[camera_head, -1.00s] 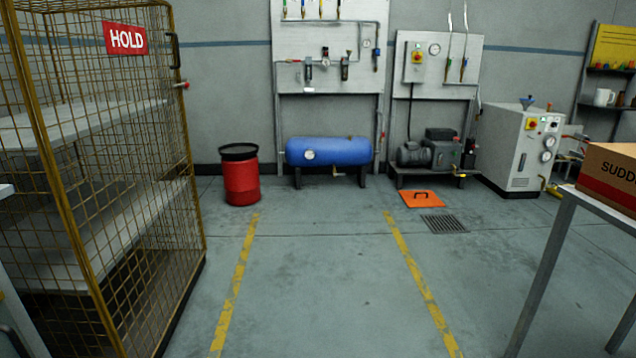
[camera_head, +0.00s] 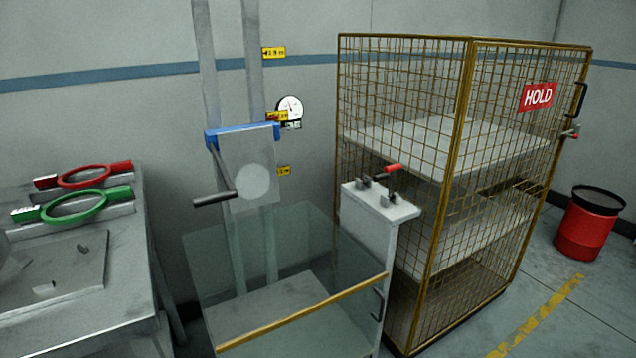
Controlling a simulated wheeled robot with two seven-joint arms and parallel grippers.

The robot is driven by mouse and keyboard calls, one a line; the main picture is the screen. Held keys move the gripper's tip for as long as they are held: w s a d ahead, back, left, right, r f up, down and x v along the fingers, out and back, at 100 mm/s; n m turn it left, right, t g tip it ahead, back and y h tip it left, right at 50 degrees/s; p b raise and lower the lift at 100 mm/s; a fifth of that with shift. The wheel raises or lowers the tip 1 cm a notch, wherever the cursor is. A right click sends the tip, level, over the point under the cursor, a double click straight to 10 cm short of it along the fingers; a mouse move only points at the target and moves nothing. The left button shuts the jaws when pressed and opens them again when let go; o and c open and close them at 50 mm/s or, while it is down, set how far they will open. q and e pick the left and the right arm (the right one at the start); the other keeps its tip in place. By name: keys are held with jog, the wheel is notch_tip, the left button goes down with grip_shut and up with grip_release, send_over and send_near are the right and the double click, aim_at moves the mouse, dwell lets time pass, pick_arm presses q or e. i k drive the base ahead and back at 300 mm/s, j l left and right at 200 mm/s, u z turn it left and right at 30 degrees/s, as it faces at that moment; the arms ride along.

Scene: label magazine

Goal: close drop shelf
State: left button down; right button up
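A drop-test stand shows in the middle, with two upright rails (camera_head: 253,60), a blue-topped plate (camera_head: 250,165) with a lever, and a grey base plate (camera_head: 290,305). Clear panels (camera_head: 210,265) surround the base. The front panel has a yellow top edge (camera_head: 310,312) and a dark handle (camera_head: 378,303) at its right end. No part is marked as the drop shelf, so I cannot tell for certain which it is. Neither of my grippers is in view.
A yellow mesh HOLD cage (camera_head: 470,120) with grey shelves stands right of the stand. A grey post (camera_head: 370,225) with a red-handled clamp is between them. A metal bench (camera_head: 130,300) with red and green rings is at left. Floor is clear at lower right, near a red drum (camera_head: 590,228).

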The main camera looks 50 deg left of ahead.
aim_at(248, 156)
jog(key=u, duration=2.3)
jog(key=i+l+u, duration=0.2)
jog(key=u, duration=0.15)
jog(key=i+l+u, duration=0.45)
jog(key=u, duration=0.2)
